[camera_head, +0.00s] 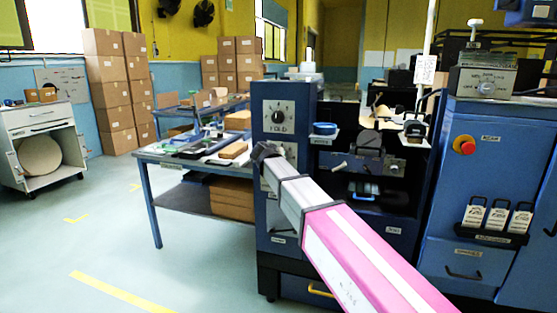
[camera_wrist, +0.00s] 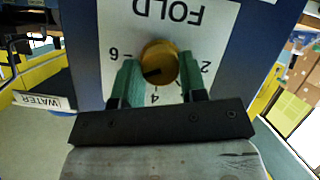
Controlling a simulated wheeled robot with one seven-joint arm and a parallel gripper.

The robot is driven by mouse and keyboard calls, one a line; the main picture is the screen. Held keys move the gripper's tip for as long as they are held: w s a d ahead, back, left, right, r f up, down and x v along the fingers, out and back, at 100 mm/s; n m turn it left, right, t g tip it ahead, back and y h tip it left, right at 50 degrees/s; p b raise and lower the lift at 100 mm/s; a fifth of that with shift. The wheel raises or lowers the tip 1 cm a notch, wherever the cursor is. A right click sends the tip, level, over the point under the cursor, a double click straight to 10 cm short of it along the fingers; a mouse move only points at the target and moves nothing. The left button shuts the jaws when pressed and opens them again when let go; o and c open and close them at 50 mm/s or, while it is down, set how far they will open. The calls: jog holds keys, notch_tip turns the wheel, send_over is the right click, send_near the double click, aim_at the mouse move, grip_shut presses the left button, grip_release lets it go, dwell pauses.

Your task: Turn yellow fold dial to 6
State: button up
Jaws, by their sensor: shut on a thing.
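The yellow fold dial (camera_wrist: 160,52) sits on a white plate (camera_wrist: 115,25) marked FOLD, seen upside down in the wrist view. The numbers 6, 4 and 2 show to its left, below it and to its right. A dark mark on the dial lies low and left of its middle, towards the side between 4 and 6; its exact reading is unclear. My gripper (camera_wrist: 158,64) has its green fingers on both sides of the dial and is shut on it. In the head view my gripper (camera_head: 262,152) is at the blue cabinet's front and hides the dial.
The blue cabinet (camera_head: 264,222) has another dial, black (camera_head: 277,117), on a white plate just above my gripper. A workbench (camera_head: 165,157) with boxes stands left. Floor at left is clear.

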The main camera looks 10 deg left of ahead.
jog(key=m+y, duration=0.2)
jog(key=m, duration=0.1)
jog(key=shift+d+f, duration=0.1)
jog(key=shift+d, duration=0.1)
jog(key=shift+m+y, duration=0.3)
dwell(0.4)
jog(key=o, duration=0.9)
jog(key=v, duration=1)
jog(key=shift+s, duration=0.4)
